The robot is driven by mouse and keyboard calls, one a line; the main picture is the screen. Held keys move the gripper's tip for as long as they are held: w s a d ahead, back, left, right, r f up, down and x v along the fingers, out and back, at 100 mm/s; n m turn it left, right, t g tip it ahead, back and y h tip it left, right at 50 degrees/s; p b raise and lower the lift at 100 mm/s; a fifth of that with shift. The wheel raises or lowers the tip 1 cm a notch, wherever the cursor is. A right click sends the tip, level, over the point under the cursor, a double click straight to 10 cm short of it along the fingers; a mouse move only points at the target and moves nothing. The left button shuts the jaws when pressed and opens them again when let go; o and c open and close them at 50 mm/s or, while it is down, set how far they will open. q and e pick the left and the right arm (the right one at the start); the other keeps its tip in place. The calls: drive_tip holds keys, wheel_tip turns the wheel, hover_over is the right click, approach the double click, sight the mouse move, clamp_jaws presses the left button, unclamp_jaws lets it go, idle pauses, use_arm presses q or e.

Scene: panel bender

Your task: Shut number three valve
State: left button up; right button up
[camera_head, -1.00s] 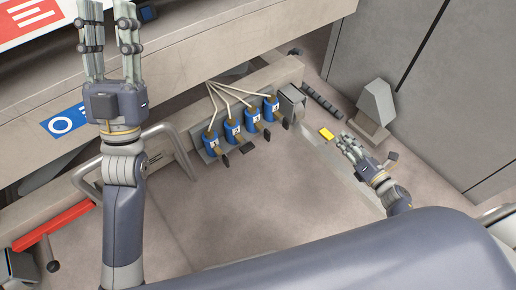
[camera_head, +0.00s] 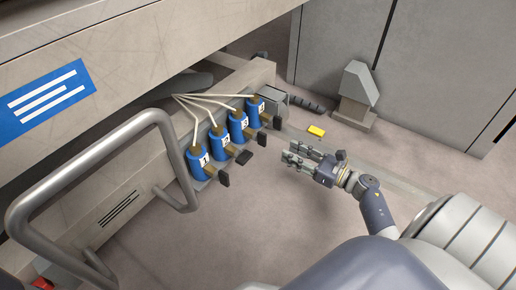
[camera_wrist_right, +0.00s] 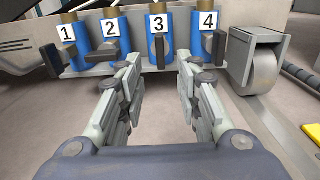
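Number three valve (camera_head: 239,125) is a blue cylinder with a brass fitting and a dark handle, third in a row of numbered valves on a beam. In the right wrist view, number three valve (camera_wrist_right: 158,32) is straight ahead, with its narrow dark handle (camera_wrist_right: 160,52) hanging upright below the label. My right gripper (camera_head: 288,158) is open and empty, to the right of the valves in the head view. In the wrist view its fingers (camera_wrist_right: 160,72) stand apart, one on each side of the line to that handle, with no contact visible. My left gripper is out of view.
Valves one (camera_head: 199,164), two (camera_head: 220,143) and four (camera_head: 255,110) stand close beside valve three, their dark handles sticking out. A grey roller (camera_wrist_right: 262,66) is right of valve four. A bent metal rail (camera_head: 95,143) is at left. A yellow block (camera_head: 316,131) lies on the floor.

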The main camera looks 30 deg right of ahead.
sight(266, 140)
drive_tip(key=b+x, duration=0.4)
drive_tip(key=x, duration=0.5)
drive_tip(key=shift+w+a+f, duration=0.1)
drive_tip(key=shift+w, duration=0.15)
drive_tip(key=shift+w+a, duration=0.15)
drive_tip(key=shift+w, duration=0.3)
clamp_jaws()
